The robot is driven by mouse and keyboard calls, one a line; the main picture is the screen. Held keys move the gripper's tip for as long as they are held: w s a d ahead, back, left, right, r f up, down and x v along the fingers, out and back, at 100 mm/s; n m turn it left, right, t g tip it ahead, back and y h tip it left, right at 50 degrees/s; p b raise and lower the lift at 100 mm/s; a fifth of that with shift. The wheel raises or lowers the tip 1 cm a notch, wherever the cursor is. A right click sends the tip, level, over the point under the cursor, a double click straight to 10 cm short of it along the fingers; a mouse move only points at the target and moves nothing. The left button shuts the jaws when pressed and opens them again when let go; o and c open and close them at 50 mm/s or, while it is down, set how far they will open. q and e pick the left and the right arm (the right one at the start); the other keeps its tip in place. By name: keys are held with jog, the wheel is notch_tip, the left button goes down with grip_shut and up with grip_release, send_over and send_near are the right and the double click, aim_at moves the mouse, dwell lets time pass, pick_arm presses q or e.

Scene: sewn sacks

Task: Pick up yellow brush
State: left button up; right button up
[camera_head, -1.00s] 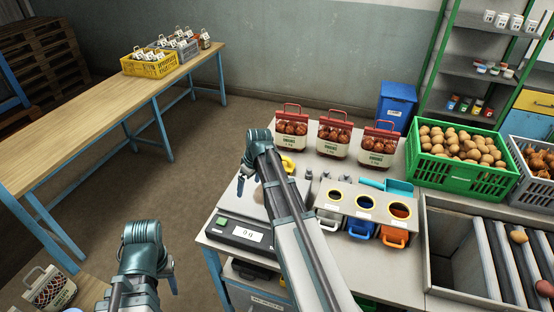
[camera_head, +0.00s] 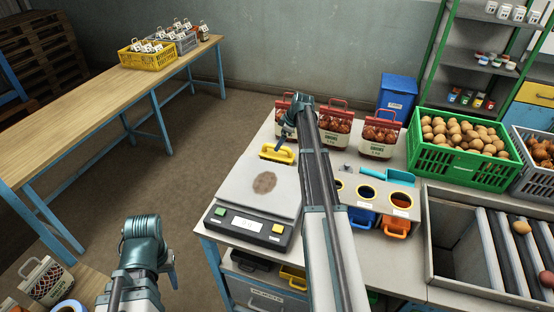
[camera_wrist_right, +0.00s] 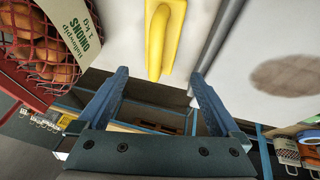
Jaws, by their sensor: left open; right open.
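The yellow brush (camera_head: 278,153) lies on the bench at the back edge of the scale. In the right wrist view the yellow brush (camera_wrist_right: 164,32) is long and narrow and lies ahead of the fingertips, in line with the gap between them. My right gripper (camera_head: 283,143) is above and beside the brush in the head view, with its arm crossing the bench. In the right wrist view my right gripper (camera_wrist_right: 159,76) is open, with nothing between its fingers. My left gripper (camera_head: 171,272) is open and empty at the lower left, away from the bench.
Onion bags (camera_head: 380,133) stand behind the brush; one is close to my right gripper. The scale (camera_head: 236,195) has a brown patch on its plate. A sorting box (camera_head: 365,208) with coloured cups and a green crate (camera_head: 415,150) stand to the right.

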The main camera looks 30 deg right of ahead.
aim_at(273, 153)
jog(key=shift+b+x, duration=4.55)
jog(key=shift+x, duration=1.05)
jog(key=shift+a+r, duration=0.15)
jog(key=shift+r, duration=0.05)
jog(key=shift+c, duration=0.6)
jog(key=c, duration=1.2)
